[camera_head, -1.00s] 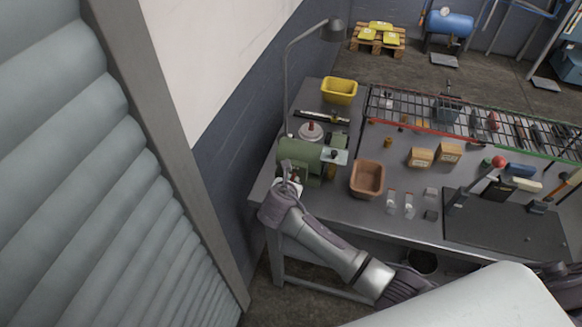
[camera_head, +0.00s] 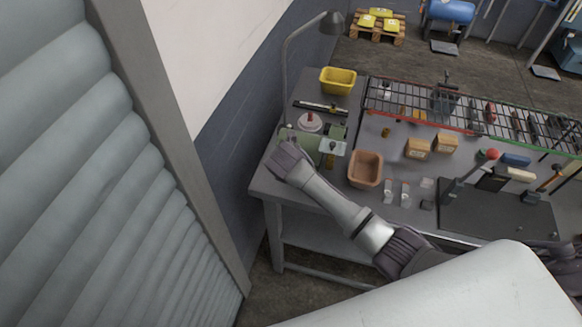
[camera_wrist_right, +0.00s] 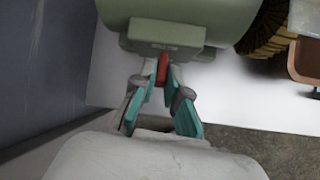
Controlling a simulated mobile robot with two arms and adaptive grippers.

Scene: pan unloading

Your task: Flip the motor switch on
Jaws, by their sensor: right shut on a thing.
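The motor is the green bench machine (camera_head: 336,132) at the left end of the workbench, partly hidden by my right arm in the head view. In the right wrist view, its rounded green body (camera_wrist_right: 180,18) fills the top, with a small grey-green switch box (camera_wrist_right: 165,32) below it. A red switch (camera_wrist_right: 162,68) hangs from the box's lower edge. My right gripper (camera_wrist_right: 161,82) is shut on the red switch, with one fingertip at each side. In the head view, my right wrist covers the fingers and the switch. My left gripper is not in view.
An orange-brown bin (camera_head: 366,168) stands right of the machine, and a yellow bin (camera_head: 338,81) stands behind it. A lamp (camera_head: 331,22) arches above the bench (camera_head: 330,188). A wire rack (camera_head: 470,108) runs along the back. A wall is close on the left.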

